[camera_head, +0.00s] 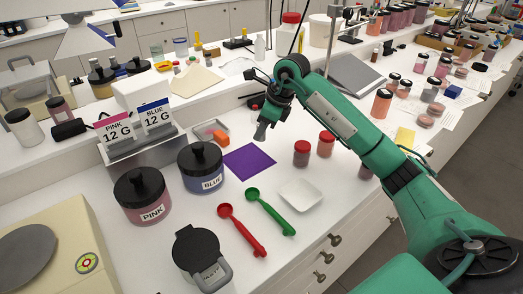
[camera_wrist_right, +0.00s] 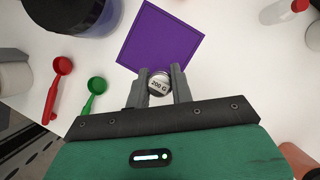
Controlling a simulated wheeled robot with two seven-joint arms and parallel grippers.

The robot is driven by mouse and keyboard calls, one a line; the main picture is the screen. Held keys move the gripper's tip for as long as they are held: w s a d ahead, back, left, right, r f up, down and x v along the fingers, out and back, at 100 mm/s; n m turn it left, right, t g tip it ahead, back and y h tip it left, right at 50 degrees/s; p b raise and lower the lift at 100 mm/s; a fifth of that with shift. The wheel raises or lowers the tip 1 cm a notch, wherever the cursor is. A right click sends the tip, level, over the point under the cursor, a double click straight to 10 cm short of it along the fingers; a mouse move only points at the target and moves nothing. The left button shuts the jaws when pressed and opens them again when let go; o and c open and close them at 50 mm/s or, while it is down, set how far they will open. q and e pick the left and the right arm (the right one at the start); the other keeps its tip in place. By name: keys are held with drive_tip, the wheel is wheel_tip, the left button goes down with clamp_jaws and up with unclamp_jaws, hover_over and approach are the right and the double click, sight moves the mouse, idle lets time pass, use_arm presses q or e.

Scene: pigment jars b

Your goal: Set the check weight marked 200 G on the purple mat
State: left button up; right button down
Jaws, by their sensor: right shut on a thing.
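The check weight (camera_wrist_right: 158,86) is a small metal piece marked 200 G, held between the two fingers of my right gripper (camera_wrist_right: 157,88) in the wrist view. In the head view my right gripper (camera_head: 266,118) points down just behind and above the purple mat (camera_head: 249,162). The purple mat is a flat square on the white bench, and its bare surface also shows in the wrist view (camera_wrist_right: 163,36), beyond the fingertips. The weight appears at the mat's near edge in that view; its exact height above the bench is hard to tell. My left gripper is out of view.
Pink (camera_head: 142,194) and blue (camera_head: 201,168) jars stand left of the mat. A red scoop (camera_head: 242,232), a green scoop (camera_head: 270,212) and a white dish (camera_head: 301,195) lie in front. Red-lidded jars (camera_head: 302,153) stand to the right. An orange block (camera_head: 221,136) sits behind left.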

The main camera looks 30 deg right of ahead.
sight(262, 140)
wheel_tip(262, 140, down, 4)
drive_tip(key=shift+f, duration=0.25)
wheel_tip(262, 140, down, 3)
drive_tip(key=shift+r+p, duration=0.1)
drive_tip(key=shift+p, duration=0.25)
drive_tip(key=shift+f, duration=0.65)
drive_tip(key=c, duration=1.2)
unclamp_jaws()
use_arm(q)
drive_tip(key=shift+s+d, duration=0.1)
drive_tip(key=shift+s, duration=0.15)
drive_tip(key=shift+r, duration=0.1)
